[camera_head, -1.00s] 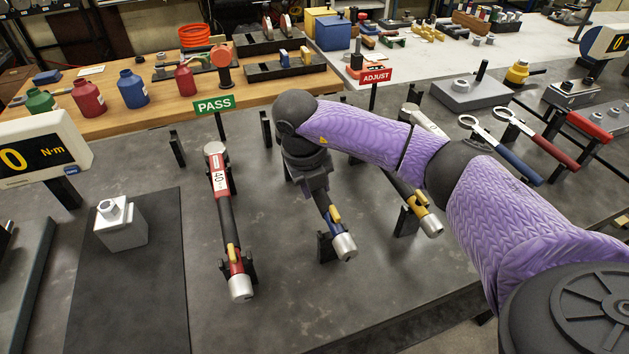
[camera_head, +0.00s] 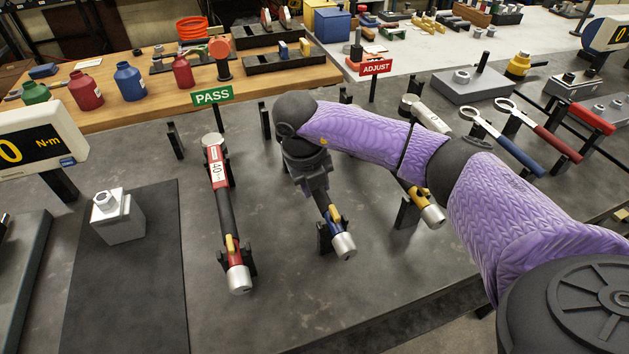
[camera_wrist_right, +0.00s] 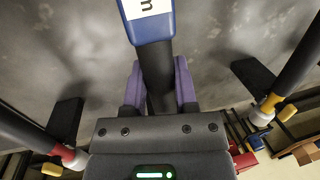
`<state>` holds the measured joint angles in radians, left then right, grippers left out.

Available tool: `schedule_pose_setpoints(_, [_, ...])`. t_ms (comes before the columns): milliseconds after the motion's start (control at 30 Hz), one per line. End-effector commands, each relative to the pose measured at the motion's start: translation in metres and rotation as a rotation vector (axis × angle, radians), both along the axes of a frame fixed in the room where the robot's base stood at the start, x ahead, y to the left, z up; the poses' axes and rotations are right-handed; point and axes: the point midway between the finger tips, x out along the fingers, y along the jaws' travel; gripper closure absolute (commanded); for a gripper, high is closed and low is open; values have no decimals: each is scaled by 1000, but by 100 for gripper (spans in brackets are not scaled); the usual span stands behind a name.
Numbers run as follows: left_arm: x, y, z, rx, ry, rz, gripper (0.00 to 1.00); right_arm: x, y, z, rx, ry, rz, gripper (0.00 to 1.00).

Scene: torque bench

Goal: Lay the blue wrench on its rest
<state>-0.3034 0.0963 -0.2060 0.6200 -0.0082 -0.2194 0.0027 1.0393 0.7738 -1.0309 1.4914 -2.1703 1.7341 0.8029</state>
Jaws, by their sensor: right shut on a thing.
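The blue wrench (camera_head: 334,220) has a dark shaft, a blue and yellow collar and a silver end. My right gripper (camera_head: 314,186) points down over it and is shut on its shaft. In the right wrist view the dark shaft runs between the purple fingers (camera_wrist_right: 158,85), and the blue part (camera_wrist_right: 151,28) with a white label is above. The wrench's silver end is at a black forked rest (camera_head: 323,238); I cannot tell whether it bears on it. My forearm and gripper hide the wrench's far end. My left gripper is out of view.
A red wrench (camera_head: 224,205) lies on rests to the left, under the green PASS sign (camera_head: 212,96). A yellow-collared wrench (camera_head: 430,213) lies to the right, partly behind my arm. A grey block (camera_head: 118,222) stands on a dark mat at left.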

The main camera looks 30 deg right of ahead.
Motion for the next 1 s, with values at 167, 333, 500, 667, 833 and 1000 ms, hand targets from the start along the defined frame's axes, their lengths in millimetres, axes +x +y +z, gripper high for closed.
schedule_pose_setpoints(167, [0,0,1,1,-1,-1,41,0,0,1,1,-2,-1,45])
schedule_pose_setpoints(333, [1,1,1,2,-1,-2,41,0,0,1,0,-1,0,23])
schedule_pose_setpoints(500, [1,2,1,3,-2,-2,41,0,0,1,0,1,1,23])
schedule_pose_setpoints(667, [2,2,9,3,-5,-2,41,0,6,31,1,-5,1,23])
schedule_pose_setpoints(833, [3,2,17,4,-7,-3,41,-1,15,73,1,-5,1,23])
schedule_pose_setpoints(1000, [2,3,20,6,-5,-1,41,-2,20,96,1,-2,0,23])
